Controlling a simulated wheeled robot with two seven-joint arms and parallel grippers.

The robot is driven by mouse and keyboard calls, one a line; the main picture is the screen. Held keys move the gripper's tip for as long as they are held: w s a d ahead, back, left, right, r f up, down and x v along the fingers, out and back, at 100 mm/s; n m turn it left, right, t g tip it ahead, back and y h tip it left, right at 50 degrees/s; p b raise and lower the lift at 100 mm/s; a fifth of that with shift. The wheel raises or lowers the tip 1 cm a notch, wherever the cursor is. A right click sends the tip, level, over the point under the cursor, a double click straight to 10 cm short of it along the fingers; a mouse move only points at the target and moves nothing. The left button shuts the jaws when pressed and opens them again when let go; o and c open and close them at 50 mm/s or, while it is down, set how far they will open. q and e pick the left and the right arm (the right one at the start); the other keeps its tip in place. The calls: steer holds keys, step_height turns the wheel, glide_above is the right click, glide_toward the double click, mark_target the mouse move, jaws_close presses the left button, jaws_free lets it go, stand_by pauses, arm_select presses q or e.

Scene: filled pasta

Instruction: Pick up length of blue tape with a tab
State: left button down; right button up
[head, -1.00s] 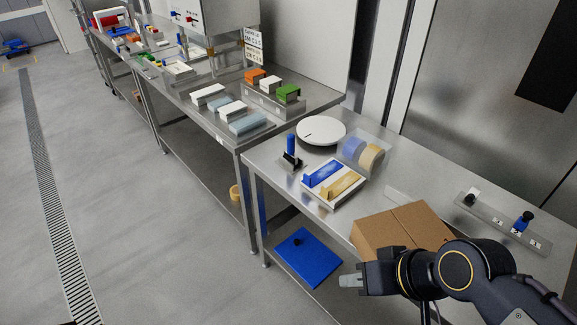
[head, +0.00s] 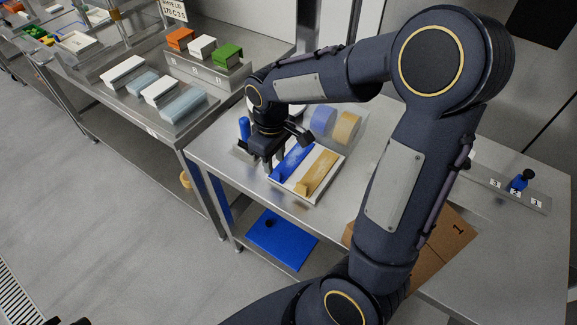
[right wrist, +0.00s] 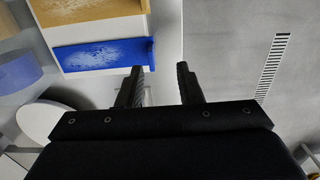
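The length of blue tape with a tab (head: 293,164) lies on a white board (head: 310,201), beside a tan length (head: 319,172). The blue one also shows in the right wrist view (right wrist: 98,55), left of the fingers. My right gripper (head: 272,160) points down by the blue tape's left side, close to the board edge. In the right wrist view its two fingers (right wrist: 160,88) are apart with nothing between them. Whether a fingertip touches the tape cannot be told. My left gripper is not identifiable; only a small dark shape shows at the bottom left edge.
Blue and tan tape rolls (head: 323,121) stand behind the board. A blue-handled tool (head: 244,129) stands left of the gripper. A cardboard box (head: 447,240) is partly behind my right arm. A blue panel (head: 282,239) lies on the lower shelf.

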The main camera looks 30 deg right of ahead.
mark_target(275, 170)
steer(key=f, duration=0.2)
steer(key=w+f, duration=0.1)
steer(key=f, duration=0.2)
steer(key=d+f+p, duration=0.1)
steer(key=f, duration=0.1)
steer(key=shift+w+f, duration=0.15)
steer(key=shift+c, duration=0.2)
jaws_close()
